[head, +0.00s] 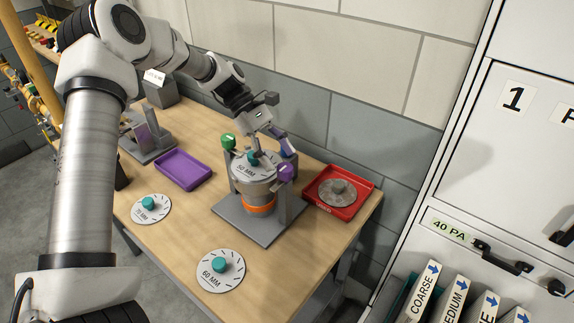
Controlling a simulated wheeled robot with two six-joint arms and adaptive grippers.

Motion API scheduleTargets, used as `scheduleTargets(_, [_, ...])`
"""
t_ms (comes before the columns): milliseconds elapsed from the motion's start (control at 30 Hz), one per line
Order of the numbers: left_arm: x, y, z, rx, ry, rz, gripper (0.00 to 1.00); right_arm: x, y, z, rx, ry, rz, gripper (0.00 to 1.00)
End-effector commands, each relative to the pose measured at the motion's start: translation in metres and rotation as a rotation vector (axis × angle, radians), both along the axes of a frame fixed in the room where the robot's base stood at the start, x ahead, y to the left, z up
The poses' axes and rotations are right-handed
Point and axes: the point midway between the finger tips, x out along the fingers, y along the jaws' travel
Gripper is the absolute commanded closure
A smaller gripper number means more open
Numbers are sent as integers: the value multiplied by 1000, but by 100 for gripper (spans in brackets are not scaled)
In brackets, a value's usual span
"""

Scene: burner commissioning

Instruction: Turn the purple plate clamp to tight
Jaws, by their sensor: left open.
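The purple plate clamp (286,173) is a knob on the right front of the burner stand (262,227), beside the 50 MM plate (243,171). A green clamp (228,142) stands on the left, and a dark blue one (287,148) is at the back right, partly hidden by my gripper. My left gripper (270,148) is open and points down over the right part of the plate, just behind and above the purple clamp. I cannot tell if a finger touches the plate's teal knob (253,158). My right gripper is not in view.
Plates marked 60 MM (213,279) and 70 MM (150,215) lie on the table's front. A purple tray (180,170) is left of the stand. A red tray (360,185) holding a grey plate (338,193) is right. A wall is close behind; a cabinet (500,150) stands right.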

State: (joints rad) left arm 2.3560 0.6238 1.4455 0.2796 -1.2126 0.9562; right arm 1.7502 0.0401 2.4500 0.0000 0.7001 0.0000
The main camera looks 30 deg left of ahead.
Motion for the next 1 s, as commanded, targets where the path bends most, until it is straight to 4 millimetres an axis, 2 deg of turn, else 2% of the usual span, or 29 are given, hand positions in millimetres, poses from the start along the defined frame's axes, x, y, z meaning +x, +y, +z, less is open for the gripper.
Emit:
scheduleTargets(200, [-2, -23, -22, 1, 3, -1, 34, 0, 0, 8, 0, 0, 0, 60])
scheduleTargets(467, [-2, -26, -26, 2, 0, 0, 34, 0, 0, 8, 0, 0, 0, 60])
scheduleTargets(567, [-2, -26, -26, 2, 0, 0, 66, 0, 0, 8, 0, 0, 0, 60])
scheduleTargets(633, [-2, -25, -26, 2, 0, 0, 91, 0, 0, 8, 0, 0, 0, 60])
scheduleTargets(667, [-2, -25, -26, 2, 0, 0, 95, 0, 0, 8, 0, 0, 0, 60])
scheduleTargets(1000, [-2, -26, -26, 1, 1, -21, 95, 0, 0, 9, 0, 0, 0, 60])
